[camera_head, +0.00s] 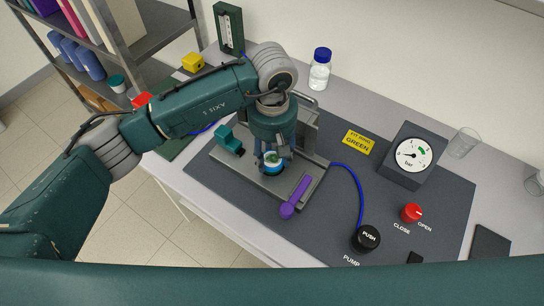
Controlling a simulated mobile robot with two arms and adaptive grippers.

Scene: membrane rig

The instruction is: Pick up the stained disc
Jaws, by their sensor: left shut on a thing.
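My left gripper (272,163) points down over the metal plate of the membrane rig (300,190). It is shut on a small round pale thing with a greenish middle, which looks like the stained disc (273,158). The fingers hide part of its edge, and I cannot tell whether it still touches the rig. A purple-handled tool (296,196) lies at the plate's right front edge. A teal clamp (229,140) is at the rig's left. My right gripper is not in view.
A pressure gauge (412,156), a red valve knob (411,212) and a black pump button (366,238) are at the right. A blue hose (358,190) runs from rig to pump. A bottle (320,70) and a glass (462,143) stand behind. The dark mat (435,240) has bare room.

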